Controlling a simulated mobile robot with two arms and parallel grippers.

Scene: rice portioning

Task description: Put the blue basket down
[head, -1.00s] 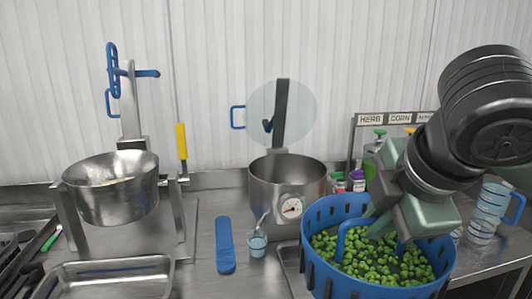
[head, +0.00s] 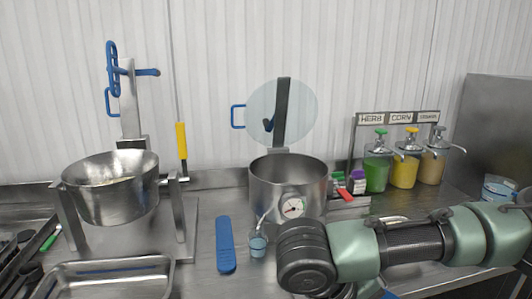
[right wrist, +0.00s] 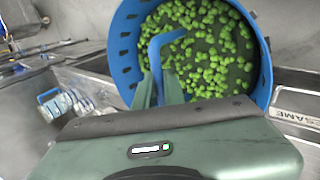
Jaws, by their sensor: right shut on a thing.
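The blue basket (right wrist: 124,50), full of small green round vegetables (right wrist: 215,50), is in the right wrist view. My right gripper (right wrist: 160,84) is shut on its blue inner handle (right wrist: 157,50). I cannot tell whether the basket rests on a surface or hangs. In the head view my right arm crosses the lower right, and the gripper and nearly all of the basket are hidden or below the picture. My left gripper is not in view.
In the head view, a steel pot with a dial (head: 288,190) stands mid-counter, with a tilted steel pan (head: 110,190) to its left. Several sauce dispensers (head: 404,172) stand at the back right. In the right wrist view, a "SESAME" label (right wrist: 297,106) is right of the basket.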

